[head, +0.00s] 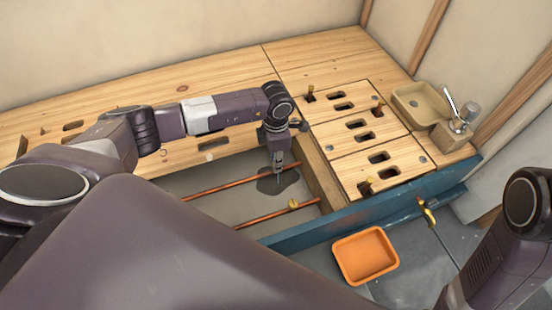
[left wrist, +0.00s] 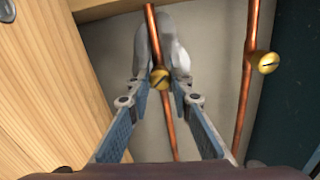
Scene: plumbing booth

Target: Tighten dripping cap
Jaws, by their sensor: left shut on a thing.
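Two copper pipes run through the sunken bay in the head view, the far pipe (head: 215,188) and the near pipe (head: 265,217). My left gripper (head: 279,178) points down at the far pipe over a dark wet patch (head: 292,187). In the left wrist view its fingers (left wrist: 160,62) are closed around a slotted brass cap (left wrist: 160,78) on that pipe (left wrist: 170,125). This cap is hidden by the gripper in the head view. A second brass cap (head: 293,204) sits on the near pipe, apart from the gripper; it also shows in the left wrist view (left wrist: 268,62).
Wooden panels with slots (head: 375,165) and a wooden beam (head: 322,178) stand right of the bay. A blue beam (head: 350,217) borders its front. An orange tray (head: 366,256) lies on the floor. A basin with a tap (head: 420,104) stands at the back right.

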